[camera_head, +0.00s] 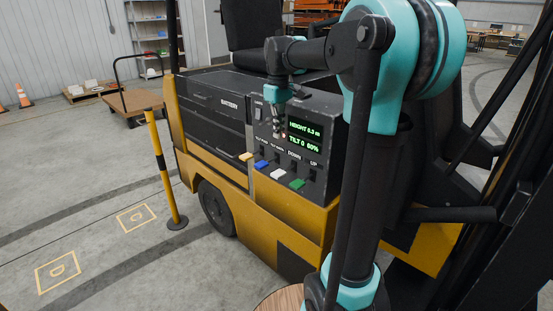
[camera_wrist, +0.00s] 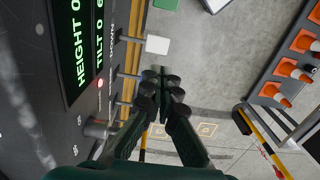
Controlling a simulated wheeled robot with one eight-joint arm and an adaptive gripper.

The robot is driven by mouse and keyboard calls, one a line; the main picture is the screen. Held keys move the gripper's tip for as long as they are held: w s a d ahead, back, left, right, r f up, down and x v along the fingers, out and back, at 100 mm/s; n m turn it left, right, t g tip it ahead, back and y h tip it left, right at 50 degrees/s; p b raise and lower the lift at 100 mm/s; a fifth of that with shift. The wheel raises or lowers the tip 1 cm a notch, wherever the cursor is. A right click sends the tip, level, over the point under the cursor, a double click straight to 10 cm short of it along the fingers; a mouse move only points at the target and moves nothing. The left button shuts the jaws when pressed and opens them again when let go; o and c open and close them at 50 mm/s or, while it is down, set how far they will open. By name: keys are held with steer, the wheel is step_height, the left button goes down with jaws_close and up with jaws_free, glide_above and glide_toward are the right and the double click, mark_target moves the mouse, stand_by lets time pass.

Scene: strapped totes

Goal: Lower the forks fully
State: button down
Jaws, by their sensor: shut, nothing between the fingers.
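The yellow forklift (camera_head: 262,205) has a dark control panel on its side. Its display (camera_head: 304,135) shows green text reading HEIGHT 0.3 m and a TILT line. Below it are levers with yellow (camera_head: 246,156), blue (camera_head: 261,164), white (camera_head: 278,174) and green (camera_head: 297,184) ends, under labels including DOWN and UP. In the wrist view the white lever end (camera_wrist: 157,45) and the green one (camera_wrist: 166,5) lie beyond my fingertips. My gripper (camera_head: 278,133) is shut and empty, in front of the panel left of the display; it also shows in the wrist view (camera_wrist: 166,88), apart from the white end.
A yellow-black post (camera_head: 162,170) stands left of the forklift. A flat cart (camera_head: 132,101) and orange cones (camera_head: 23,96) are farther back. The grey floor in the left foreground is clear.

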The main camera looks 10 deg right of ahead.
mark_target(278, 173)
stand_by(0.3)
step_height(278, 173, down, 14)
steer(key=shift+r, duration=0.1)
stand_by(0.5)
